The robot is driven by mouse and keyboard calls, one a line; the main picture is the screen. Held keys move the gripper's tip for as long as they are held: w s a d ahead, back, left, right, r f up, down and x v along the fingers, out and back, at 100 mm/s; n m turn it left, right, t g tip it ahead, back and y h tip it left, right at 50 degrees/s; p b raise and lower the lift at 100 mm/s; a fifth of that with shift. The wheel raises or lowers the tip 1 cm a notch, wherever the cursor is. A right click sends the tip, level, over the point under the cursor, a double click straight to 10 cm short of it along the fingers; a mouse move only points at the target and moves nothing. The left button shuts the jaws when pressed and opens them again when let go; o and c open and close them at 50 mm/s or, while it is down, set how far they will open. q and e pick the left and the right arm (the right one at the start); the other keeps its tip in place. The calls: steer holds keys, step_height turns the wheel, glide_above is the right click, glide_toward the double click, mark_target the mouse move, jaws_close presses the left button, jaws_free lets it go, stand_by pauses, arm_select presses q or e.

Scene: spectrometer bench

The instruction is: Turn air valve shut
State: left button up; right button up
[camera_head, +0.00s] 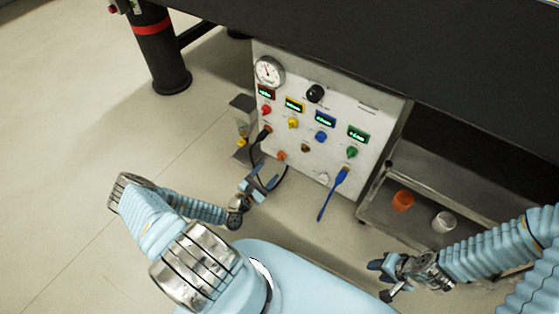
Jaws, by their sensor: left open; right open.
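A white control panel (305,95) stands under the dark bench. It carries a round gauge (269,71), a black knob (315,93), and red (265,110), yellow (292,123), blue (320,136) and green (351,152) knobs under small lit displays. I cannot tell which of these is the air valve. My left gripper (266,178) is open and empty, in front of the panel's lower left part, near a black cable. My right gripper (379,280) is open and empty, low and to the right, apart from the panel.
A blue plug with a cable (340,178) hangs from the panel's lower right. A metal shelf cart (440,180) at right holds an orange cup (403,200) and a white cup (444,222). A black bench leg (160,60) stands at left. The floor at left is clear.

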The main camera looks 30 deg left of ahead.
mark_target(280, 157)
arm_select(q)
steer(key=w, duration=0.7)
steer(key=shift+d+b, duration=0.3)
steer(key=shift+b, duration=0.15)
steer(key=shift+c, duration=0.2)
steer(key=c, duration=1)
